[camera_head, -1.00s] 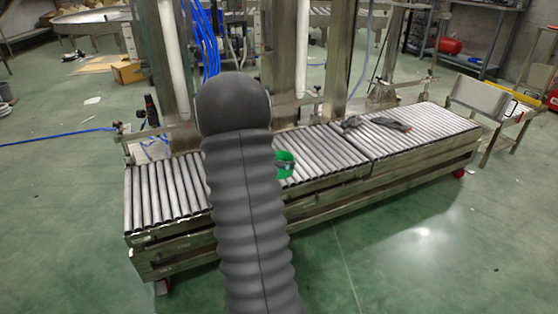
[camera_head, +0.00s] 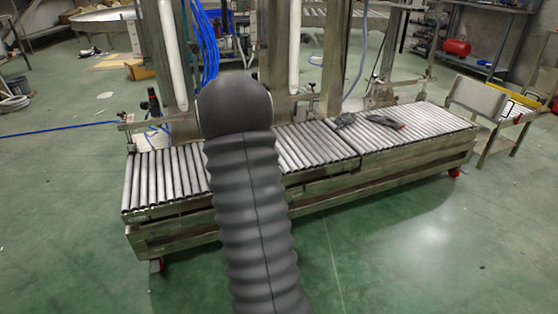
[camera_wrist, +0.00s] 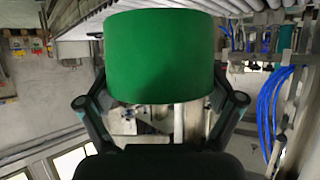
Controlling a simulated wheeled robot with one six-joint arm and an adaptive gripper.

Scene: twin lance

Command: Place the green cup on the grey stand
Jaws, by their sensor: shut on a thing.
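The green cup (camera_wrist: 160,55) fills the upper middle of the wrist view. My gripper (camera_wrist: 160,82) has a dark finger on each side of it and is shut on it. In the head view my own dark ribbed arm hides the cup and my gripper. I cannot make out the grey stand in either view; my arm covers part of the roller conveyor.
The roller conveyor (camera_head: 310,146) runs across the head view. Dark grey items (camera_head: 385,121) lie on its right half. A chair-like grey frame (camera_head: 482,100) stands beyond its right end. Blue hoses (camera_head: 207,50) hang behind. The green floor in front is clear.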

